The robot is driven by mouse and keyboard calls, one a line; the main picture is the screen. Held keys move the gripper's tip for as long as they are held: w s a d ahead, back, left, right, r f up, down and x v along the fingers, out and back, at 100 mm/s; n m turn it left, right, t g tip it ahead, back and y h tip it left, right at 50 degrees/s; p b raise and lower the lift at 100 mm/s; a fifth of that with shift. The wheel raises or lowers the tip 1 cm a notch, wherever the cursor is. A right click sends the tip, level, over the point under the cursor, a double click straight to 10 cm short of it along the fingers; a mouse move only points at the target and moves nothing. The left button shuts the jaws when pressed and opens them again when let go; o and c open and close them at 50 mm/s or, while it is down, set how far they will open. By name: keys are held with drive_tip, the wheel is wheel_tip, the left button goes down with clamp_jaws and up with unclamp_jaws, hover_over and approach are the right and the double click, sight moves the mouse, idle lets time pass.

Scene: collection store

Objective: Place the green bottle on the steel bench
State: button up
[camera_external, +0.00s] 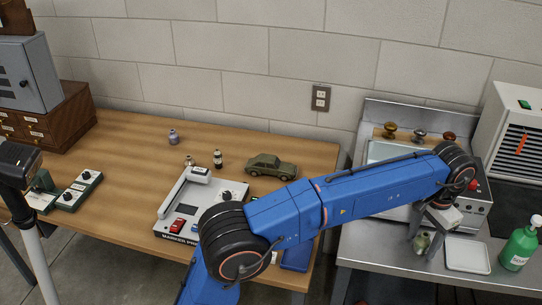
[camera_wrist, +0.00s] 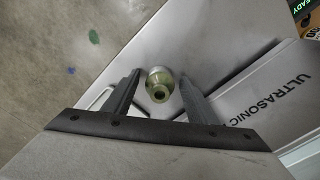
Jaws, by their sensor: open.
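A small olive-green bottle (camera_external: 421,243) is on the steel bench (camera_external: 380,243), near its front edge and left of a white tray. My gripper (camera_external: 427,236) is directly above and around it, pointing down. In the wrist view the bottle (camera_wrist: 160,84) shows from above with its round mouth toward the camera. It sits between the two open fingers of my gripper (camera_wrist: 155,93), with a gap visible on the right side; I cannot tell whether the left finger touches it. A larger bright green bottle (camera_external: 519,248) with a white cap and label stands at the bench's right.
A white tray (camera_external: 467,255) lies right of my gripper. Behind it is a steel unit with a red knob, lettered "ULTRASONIC" in the wrist view (camera_wrist: 285,100). A wooden table (camera_external: 120,165) at left holds a toy car (camera_external: 271,167), small bottles and a white device.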

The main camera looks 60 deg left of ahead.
sight(406, 225)
wheel_tip(406, 225, up, 12)
drive_tip(key=shift+r, duration=0.1)
idle(0.5)
drive_tip(key=s+a+f+t, duration=0.1)
drive_tip(key=s+a+f, duration=0.2)
drive_tip(key=s, duration=0.5)
drive_tip(key=s+a+f+t, duration=0.15)
drive_tip(key=s+a, duration=0.25)
drive_tip(key=s, duration=0.4)
drive_tip(key=s+a+f, duration=0.3)
drive_tip(key=s, duration=0.6)
drive_tip(key=s+a+f+t, duration=0.1)
drive_tip(key=s+a+f, duration=0.1)
drive_tip(key=s+f, duration=0.8)
drive_tip(key=s+a+f+n+t, duration=0.1)
drive_tip(key=s+a+f, duration=0.1)
drive_tip(key=s+f, duration=0.9)
drive_tip(key=shift+s+f, duration=0.2)
drive_tip(key=shift+f, duration=0.55)
